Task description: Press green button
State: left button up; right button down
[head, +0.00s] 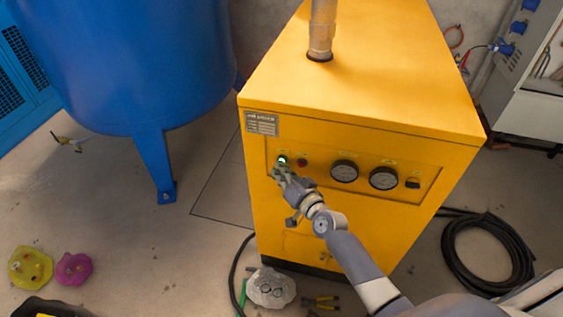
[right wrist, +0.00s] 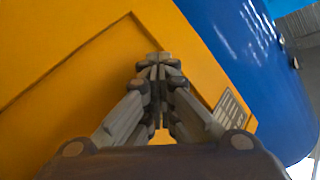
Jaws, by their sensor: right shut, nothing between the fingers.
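The green button (head: 282,159) glows on the control panel of the yellow machine (head: 372,82), at the panel's left end. My right gripper (head: 279,168) is shut and empty, with its fingertips right at the green button's lower edge in the head view. I cannot tell whether they touch it. In the right wrist view the shut fingers (right wrist: 160,62) point at the yellow panel face, and the button is hidden behind them. My left gripper is not in view.
A dark red button (head: 302,162), two gauges (head: 344,171) and a black switch (head: 413,183) sit to the right on the panel. A blue tank (head: 130,60) stands at left. A black hose coil (head: 488,250) and pliers (head: 322,302) lie on the floor.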

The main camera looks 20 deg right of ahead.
jog(key=shift+s+r, duration=0.1)
jog(key=shift+s, duration=0.05)
jog(key=shift+s+a+p, duration=0.45)
jog(key=shift+s, duration=0.15)
jog(key=s+a+p, duration=0.1)
jog(key=s, duration=0.1)
jog(key=s+a+p, duration=0.1)
jog(key=s+a, duration=0.1)
dwell(0.5)
jog(key=shift+d, duration=0.1)
dwell(0.6)
